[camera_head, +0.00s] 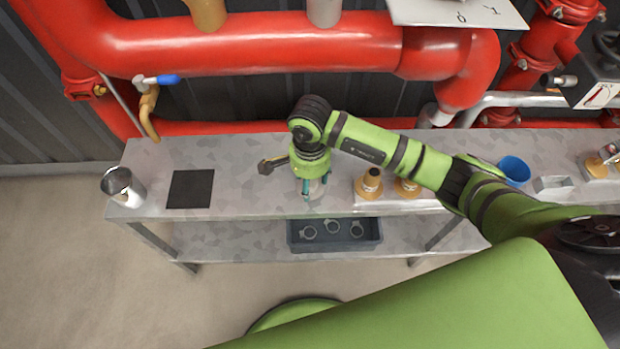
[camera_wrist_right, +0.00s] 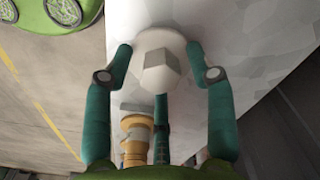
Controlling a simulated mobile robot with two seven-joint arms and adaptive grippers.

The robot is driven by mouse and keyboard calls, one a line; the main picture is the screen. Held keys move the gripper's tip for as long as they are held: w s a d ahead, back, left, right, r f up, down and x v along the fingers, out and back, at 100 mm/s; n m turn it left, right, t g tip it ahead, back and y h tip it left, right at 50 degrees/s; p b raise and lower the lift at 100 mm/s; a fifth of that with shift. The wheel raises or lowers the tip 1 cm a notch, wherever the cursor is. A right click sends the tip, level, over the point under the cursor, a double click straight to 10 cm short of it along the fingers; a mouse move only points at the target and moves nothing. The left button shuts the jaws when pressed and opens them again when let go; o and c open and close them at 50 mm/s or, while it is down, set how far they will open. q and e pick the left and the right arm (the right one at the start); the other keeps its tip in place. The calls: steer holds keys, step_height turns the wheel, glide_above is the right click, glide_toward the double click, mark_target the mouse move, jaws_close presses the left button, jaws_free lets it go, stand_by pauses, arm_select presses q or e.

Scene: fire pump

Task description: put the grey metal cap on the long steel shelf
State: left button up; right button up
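The grey metal cap (camera_wrist_right: 162,62), with a round flange and a faceted knob, sits between the fingers of my right gripper (camera_wrist_right: 159,62) in the wrist view. Two fingertips lie at opposite edges of the flange and a third finger is close to the knob. I cannot tell whether they press on it. In the head view the right gripper (camera_head: 315,190) points down at the long steel shelf (camera_head: 250,198), left of its middle. The cap is mostly hidden there, and I cannot tell whether it touches the shelf. My left gripper is not in view.
A black square mat (camera_head: 190,189) and a shiny metal cylinder (camera_head: 122,187) are at the left. Brass fittings (camera_head: 370,186) stand close right of the gripper, a blue cup (camera_head: 514,170) farther right. A dark bin (camera_head: 334,236) with rings sits below. Red pipes (camera_head: 260,45) run behind.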

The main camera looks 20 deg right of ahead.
steer(key=shift+r, duration=0.1)
step_height(320, 180, up, 12)
stand_by(0.5)
